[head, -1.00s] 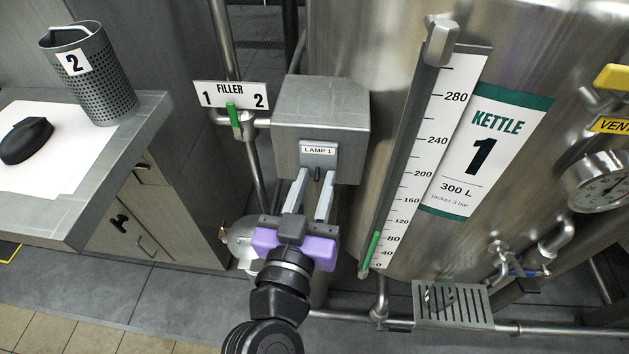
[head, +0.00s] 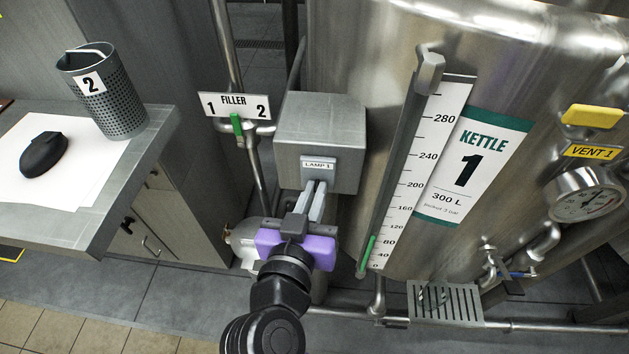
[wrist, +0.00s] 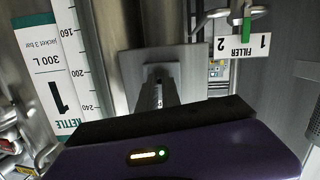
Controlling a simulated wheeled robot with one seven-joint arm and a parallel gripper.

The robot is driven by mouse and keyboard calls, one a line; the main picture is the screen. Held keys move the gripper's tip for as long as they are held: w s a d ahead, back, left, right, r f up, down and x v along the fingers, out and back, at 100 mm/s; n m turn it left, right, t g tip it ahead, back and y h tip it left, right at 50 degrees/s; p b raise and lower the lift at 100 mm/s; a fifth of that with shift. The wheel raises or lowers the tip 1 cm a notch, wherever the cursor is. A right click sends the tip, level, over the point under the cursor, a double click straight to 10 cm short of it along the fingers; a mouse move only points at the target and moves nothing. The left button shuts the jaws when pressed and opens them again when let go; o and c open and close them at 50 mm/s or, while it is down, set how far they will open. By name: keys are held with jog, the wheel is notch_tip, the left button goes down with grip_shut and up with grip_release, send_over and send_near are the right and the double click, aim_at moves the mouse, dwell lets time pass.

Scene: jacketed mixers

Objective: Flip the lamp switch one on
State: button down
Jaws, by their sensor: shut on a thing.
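The lamp switch one is on a small grey plate under the LAMP 1 label (head: 318,164), on the front of a steel box (head: 320,125). My gripper (head: 316,190) is right at the plate, just below the label, with its two grey fingers close together. The fingers hide the small dark lever, so its position cannot be made out. In the wrist view the fingers (wrist: 158,97) meet at the switch plate (wrist: 165,72), and the box stands behind them.
Left of the box is the FILLER sign (head: 234,105) with a green handle (head: 237,125). Kettle 1 (head: 400,245) with its level gauge stands close on the right. A counter (head: 110,215) at the left holds a perforated bin (head: 118,115) and a dark object (head: 44,153).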

notch_tip(320, 180, up, 2)
jog(key=g+p, duration=0.3)
jog(key=p, duration=0.5)
jog(key=shift+w+r+g+y, duration=0.1)
jog(key=shift+r+g+y, duration=0.05)
jog(key=shift+g+y, duration=0.2)
jog(key=g+p, duration=0.2)
jog(key=p, duration=0.1)
jog(key=shift+w+n, duration=0.1)
jog(key=shift+n, duration=0.2)
jog(key=shift+w+g+p, duration=0.15)
jog(key=shift+g+p, duration=0.4)
jog(key=shift+g, duration=0.3)
jog(key=c, duration=1.6)
grip_release()
jog(key=shift+o, duration=0.2)
jog(key=b+v, duration=0.1)
jog(key=v, duration=0.6)
jog(key=shift+r, duration=0.35)
